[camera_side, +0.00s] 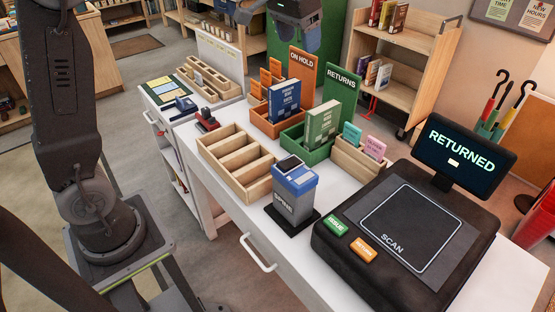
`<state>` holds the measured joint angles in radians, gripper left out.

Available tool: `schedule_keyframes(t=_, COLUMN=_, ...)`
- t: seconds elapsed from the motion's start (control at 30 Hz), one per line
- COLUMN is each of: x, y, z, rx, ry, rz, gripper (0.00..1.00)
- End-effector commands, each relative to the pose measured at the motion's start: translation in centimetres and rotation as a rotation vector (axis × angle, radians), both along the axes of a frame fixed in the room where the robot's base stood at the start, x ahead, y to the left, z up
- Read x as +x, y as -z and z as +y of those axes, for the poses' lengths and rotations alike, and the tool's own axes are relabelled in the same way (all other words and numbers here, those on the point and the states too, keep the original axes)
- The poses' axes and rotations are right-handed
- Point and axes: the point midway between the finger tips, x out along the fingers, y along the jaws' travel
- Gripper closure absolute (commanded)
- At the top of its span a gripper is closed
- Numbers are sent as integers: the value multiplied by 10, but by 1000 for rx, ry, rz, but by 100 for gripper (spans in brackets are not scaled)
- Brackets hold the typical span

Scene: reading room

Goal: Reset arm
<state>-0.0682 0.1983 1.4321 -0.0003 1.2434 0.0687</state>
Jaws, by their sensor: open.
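My gripper (291,30) shows at the top middle of the side view, partly cut off by the frame's upper edge. It is open, with nothing seen between its fingers. It hangs above and behind the orange ON HOLD bin (268,124), apart from the desk and everything on it. A blue book (284,100) stands in the ON HOLD bin. A green book (323,124) stands in the green RETURNS bin (292,141). The scanner (330,250) at the front right has a dark pad, and its screen (464,150) reads RETURNED.
An empty wooden divided tray (212,148) and a grey-blue SPINE device (294,205) stand at the desk's front. A small wooden box (350,168) holds coloured cards. A red-and-black stamp (206,122) lies at left. A book cart (425,60) stands behind. The air around my gripper looks clear.

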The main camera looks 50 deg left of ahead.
Motion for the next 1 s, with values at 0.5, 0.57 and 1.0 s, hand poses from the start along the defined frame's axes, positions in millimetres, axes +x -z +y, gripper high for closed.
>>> schedule_keyframes(t=0.5, x=-206, y=37, z=-28, rx=-11, ry=3, rz=-178, gripper=33)
schedule_keyframes(t=0.57, x=-222, y=49, z=-29, rx=-13, ry=4, rz=-194, gripper=33)
schedule_keyframes(t=1.0, x=-256, y=78, z=-31, rx=-18, ry=4, rz=-226, gripper=33)
